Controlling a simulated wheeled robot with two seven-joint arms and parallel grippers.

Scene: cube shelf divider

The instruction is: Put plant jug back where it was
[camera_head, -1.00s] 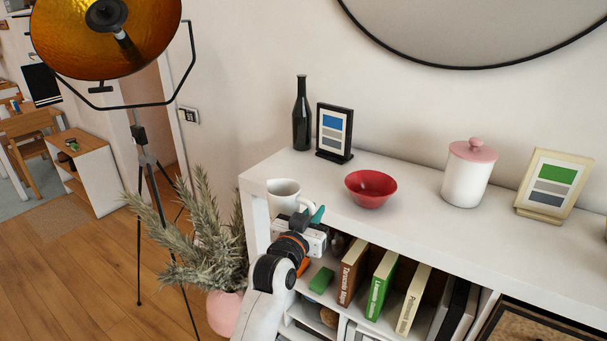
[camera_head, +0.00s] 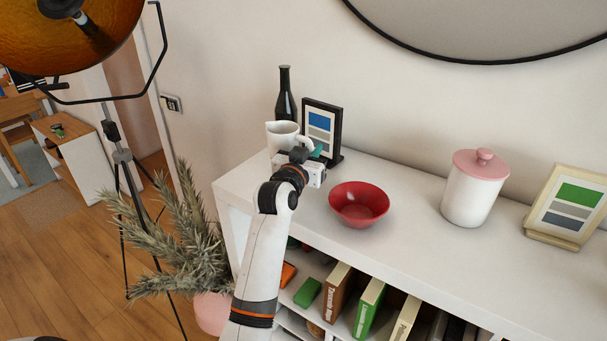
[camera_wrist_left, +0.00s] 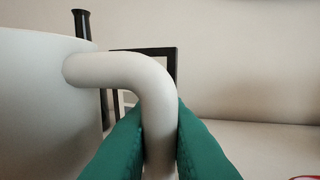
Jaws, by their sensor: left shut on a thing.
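The white plant jug (camera_head: 282,134) is at the left end of the white shelf top (camera_head: 405,200), in front of the dark bottle and the black picture frame. My left gripper (camera_head: 314,155) is shut on its handle. In the left wrist view the green fingers (camera_wrist_left: 158,150) close on both sides of the curved handle (camera_wrist_left: 150,80), and the jug's body (camera_wrist_left: 40,100) fills the left side. The jug looks upright. Its base is hidden behind my gripper and arm, so I cannot tell whether it touches the shelf top. My right gripper is not in view.
A dark bottle (camera_head: 286,95) and a black picture frame (camera_head: 322,128) stand close behind the jug. A red bowl (camera_head: 359,203) is to its right. A white jar with a pink lid (camera_head: 471,190) and a cream frame (camera_head: 566,205) stand farther right. A plant (camera_head: 180,230) is below left.

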